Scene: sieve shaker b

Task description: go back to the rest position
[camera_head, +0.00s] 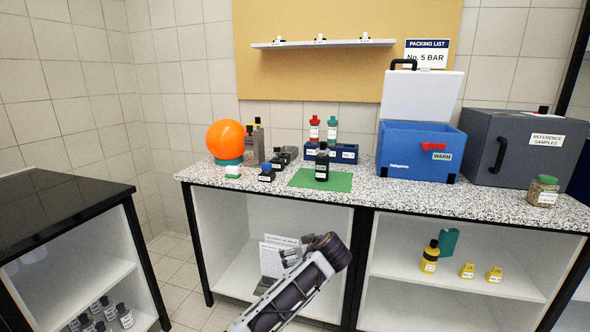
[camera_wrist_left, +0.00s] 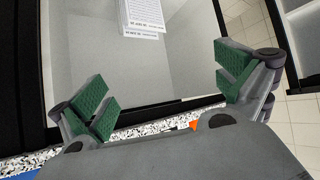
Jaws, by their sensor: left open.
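My left gripper (camera_wrist_left: 170,92) is open in the left wrist view, with its two green-padded fingers wide apart and nothing between them. It is in front of the open cabinet below the speckled counter (camera_head: 400,190). In the head view my arm crosses the front of that cabinet at the bottom middle, and the fingers cannot be made out clearly. My right gripper is in neither view.
On the counter are a green mat (camera_head: 305,181) with a dark bottle (camera_head: 322,162), an orange ball (camera_head: 229,139), a blue cool box (camera_head: 410,150) and a grey case (camera_head: 510,150). Printed sheets (camera_head: 272,262) are in the cabinet behind my arm. A black-topped bench (camera_head: 60,215) stands left.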

